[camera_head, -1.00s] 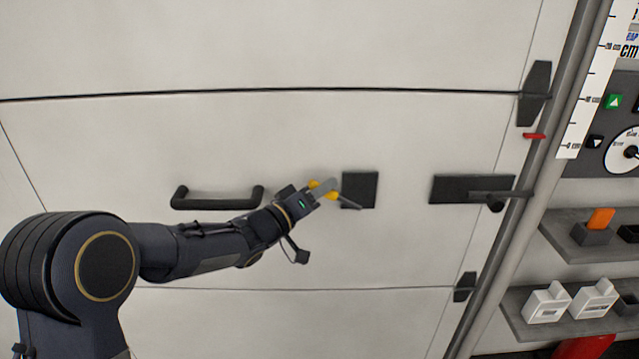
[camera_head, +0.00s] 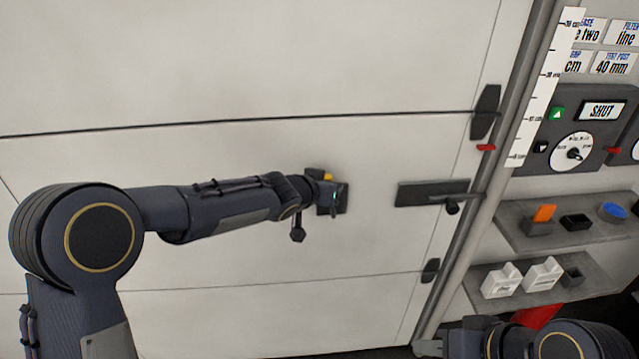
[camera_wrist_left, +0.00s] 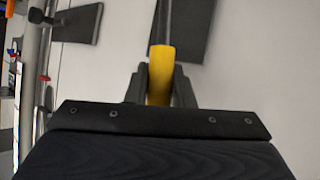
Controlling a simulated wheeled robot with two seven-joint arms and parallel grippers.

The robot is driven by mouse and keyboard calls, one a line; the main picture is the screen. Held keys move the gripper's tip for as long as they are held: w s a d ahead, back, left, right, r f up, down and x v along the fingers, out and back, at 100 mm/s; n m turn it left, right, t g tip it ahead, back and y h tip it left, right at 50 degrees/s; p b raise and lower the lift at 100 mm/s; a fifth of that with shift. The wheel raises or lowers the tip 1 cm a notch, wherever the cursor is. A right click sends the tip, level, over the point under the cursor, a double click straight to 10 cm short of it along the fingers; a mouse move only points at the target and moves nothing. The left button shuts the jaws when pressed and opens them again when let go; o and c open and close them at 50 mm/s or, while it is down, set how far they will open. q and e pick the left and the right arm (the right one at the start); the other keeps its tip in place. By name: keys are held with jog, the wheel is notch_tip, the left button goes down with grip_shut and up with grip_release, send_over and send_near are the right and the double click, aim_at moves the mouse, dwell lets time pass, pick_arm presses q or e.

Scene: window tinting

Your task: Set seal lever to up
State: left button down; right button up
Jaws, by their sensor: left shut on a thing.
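A small dark square plate (camera_head: 344,194) is on the white panelled door, and my left gripper (camera_head: 328,178) covers most of it. In the left wrist view a thin dark lever (camera_wrist_left: 165,22) runs up in front of the plate (camera_wrist_left: 187,28). The lever's tilt is mostly hidden in the head view. My right gripper (camera_head: 430,347) is low at the bottom edge, far from the plate; its jaws are too small and dark to read.
A wider dark latch plate with a handle (camera_head: 432,193) is to the right on the door. A grey post (camera_head: 500,150) stands beyond it. On the right are shelves (camera_head: 566,225) with small blocks and a control panel (camera_head: 560,125) reading SHUT.

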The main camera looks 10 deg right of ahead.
pick_arm(q)
jog(key=shift+d+m+y, duration=0.4)
jog(key=shift+d+y, duration=0.4)
jog(key=c, duration=1.3)
grip_release()
jog(key=shift+o, duration=0.2)
jog(key=b+v, duration=0.2)
jog(key=v, duration=0.6)
jog(key=shift+w, duration=0.15)
